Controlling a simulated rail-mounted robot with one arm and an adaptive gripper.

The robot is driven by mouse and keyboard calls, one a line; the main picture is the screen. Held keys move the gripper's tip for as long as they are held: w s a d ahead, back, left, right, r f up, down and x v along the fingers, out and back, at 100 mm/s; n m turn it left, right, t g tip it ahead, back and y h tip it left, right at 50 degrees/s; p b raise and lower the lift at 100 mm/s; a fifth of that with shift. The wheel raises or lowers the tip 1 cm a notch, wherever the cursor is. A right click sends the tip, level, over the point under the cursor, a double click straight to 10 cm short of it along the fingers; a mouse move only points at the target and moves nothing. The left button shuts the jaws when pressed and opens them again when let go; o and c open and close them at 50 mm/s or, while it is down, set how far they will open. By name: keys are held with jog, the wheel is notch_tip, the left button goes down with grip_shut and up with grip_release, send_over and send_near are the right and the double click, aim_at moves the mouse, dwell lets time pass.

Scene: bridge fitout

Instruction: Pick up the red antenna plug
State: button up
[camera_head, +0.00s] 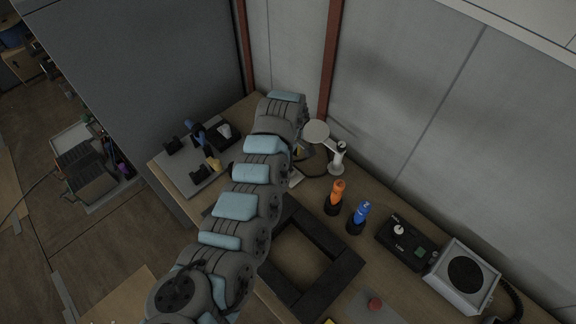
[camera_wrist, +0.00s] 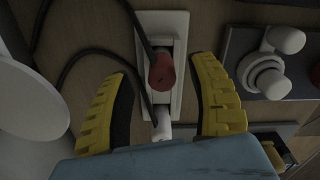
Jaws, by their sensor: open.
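The red antenna plug (camera_wrist: 161,72) shows in the wrist view, upright in the picture over a white socket plate (camera_wrist: 176,22). A dark cable runs from it. A white plug (camera_wrist: 161,124) sits just below it in the picture. My gripper (camera_wrist: 162,75) is open, its yellow and black fingers on either side of the red plug, with a visible gap on each side. In the head view my arm reaches over the bench and hides the red plug and the gripper's fingers.
A white disc (camera_wrist: 30,100) is close on the left in the wrist view; a white-knobbed fitting (camera_wrist: 268,75) is on the right. In the head view, an orange bottle (camera_head: 337,192), a blue bottle (camera_head: 359,214), a black control box (camera_head: 405,242) and a speaker (camera_head: 464,275) line the wall.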

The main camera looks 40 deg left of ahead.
jog(key=shift+s+f, duration=0.15)
jog(key=shift+f, duration=1.7)
grip_shut()
